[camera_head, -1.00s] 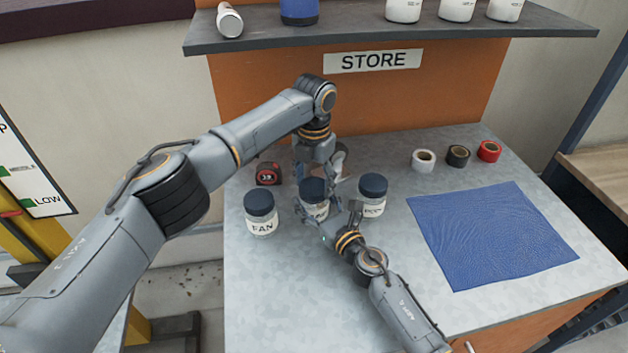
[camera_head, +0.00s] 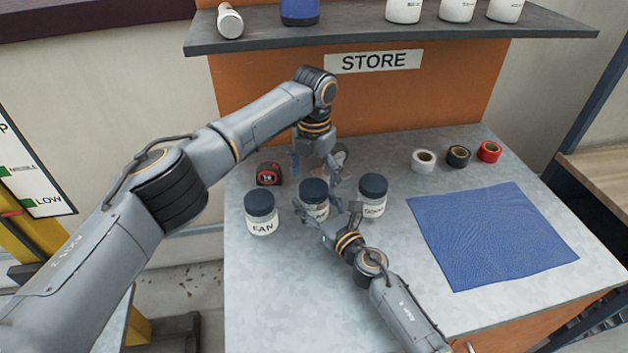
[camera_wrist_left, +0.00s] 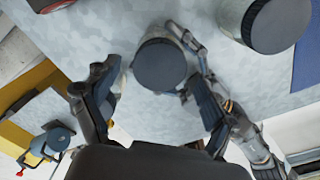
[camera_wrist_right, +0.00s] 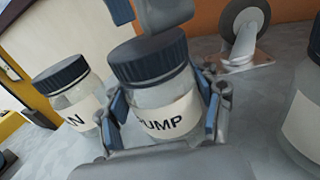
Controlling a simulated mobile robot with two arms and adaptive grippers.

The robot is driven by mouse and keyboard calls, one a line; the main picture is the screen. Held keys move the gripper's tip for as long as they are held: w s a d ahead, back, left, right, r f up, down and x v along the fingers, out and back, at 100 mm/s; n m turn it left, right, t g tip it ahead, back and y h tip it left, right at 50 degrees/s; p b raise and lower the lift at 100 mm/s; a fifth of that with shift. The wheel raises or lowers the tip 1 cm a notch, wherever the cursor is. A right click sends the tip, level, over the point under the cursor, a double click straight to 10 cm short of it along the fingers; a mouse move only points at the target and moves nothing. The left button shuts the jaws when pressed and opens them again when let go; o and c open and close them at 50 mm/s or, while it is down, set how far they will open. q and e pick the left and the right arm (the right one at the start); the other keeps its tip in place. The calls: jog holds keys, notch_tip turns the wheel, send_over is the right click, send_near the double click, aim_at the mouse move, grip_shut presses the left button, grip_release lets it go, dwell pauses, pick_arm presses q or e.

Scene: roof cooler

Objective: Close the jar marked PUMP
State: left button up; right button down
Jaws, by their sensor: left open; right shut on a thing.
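The PUMP jar (camera_wrist_right: 166,120) is a clear jar with a white label and a dark blue lid (camera_head: 314,188). It stands upright on the counter between two other jars. The lid sits on its mouth; I cannot tell how tight it is. My right gripper (camera_wrist_right: 165,108) is shut around the jar's body, below the lid. In the head view this gripper (camera_head: 328,211) partly hides the label. My left gripper (camera_head: 315,168) is open and empty just above and behind the lid. In the left wrist view the lid (camera_wrist_left: 160,65) lies ahead of its spread fingers.
The FAN jar (camera_head: 261,214) stands to the left and another lidded jar (camera_head: 373,195) to the right, both close by. A caster wheel (camera_wrist_right: 245,22) and a red tape measure (camera_head: 269,173) lie behind. A blue cloth (camera_head: 490,235) and tape rolls (camera_head: 458,157) are at the right.

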pick_arm(q)
jog(key=shift+r, duration=1.45)
jog(key=shift+c, duration=0.4)
